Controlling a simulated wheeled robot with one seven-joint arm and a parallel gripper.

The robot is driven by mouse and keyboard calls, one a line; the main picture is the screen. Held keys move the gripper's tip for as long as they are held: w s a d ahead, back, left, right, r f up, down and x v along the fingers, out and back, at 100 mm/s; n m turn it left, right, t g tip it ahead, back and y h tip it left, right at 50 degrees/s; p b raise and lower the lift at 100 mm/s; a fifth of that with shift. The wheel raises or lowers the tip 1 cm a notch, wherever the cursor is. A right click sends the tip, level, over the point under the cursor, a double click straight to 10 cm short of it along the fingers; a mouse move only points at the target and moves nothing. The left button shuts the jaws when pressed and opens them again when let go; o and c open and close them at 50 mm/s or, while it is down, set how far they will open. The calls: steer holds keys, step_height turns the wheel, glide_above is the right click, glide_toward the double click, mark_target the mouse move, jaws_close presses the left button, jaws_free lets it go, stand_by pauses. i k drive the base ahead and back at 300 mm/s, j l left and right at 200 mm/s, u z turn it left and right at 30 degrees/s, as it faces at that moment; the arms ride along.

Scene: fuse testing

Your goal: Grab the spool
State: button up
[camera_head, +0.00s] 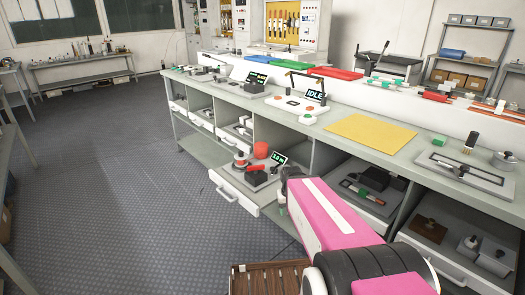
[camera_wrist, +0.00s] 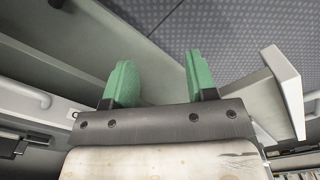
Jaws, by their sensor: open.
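A small red-and-pale object that may be the spool (camera_head: 241,160) stands in the open lower compartment of the bench, beside a red cylinder (camera_head: 260,150). I cannot tell for sure that it is the spool. My pink arm reaches toward this part of the bench from the lower right. My gripper (camera_wrist: 158,75) shows two green fingers, spread apart with nothing between them. In the wrist view it is beside grey bench panels and a pale drawer front, with the floor beyond. No spool shows in the wrist view.
An open white drawer (camera_head: 233,190) juts out below that compartment. The long bench (camera_head: 375,140) carries a yellow mat (camera_head: 371,129), a device reading IDLE (camera_head: 314,97) and several tools. A small display (camera_head: 279,159) stands beside the red cylinder. Floor at left (camera_head: 110,180) is clear.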

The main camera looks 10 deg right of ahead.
mark_target(241, 156)
steer(key=j+u, duration=0.15)
steer(key=j, duration=0.4)
steer(key=i+j+u, duration=0.5)
steer(key=l+z, duration=0.1)
steer(key=l, duration=0.2)
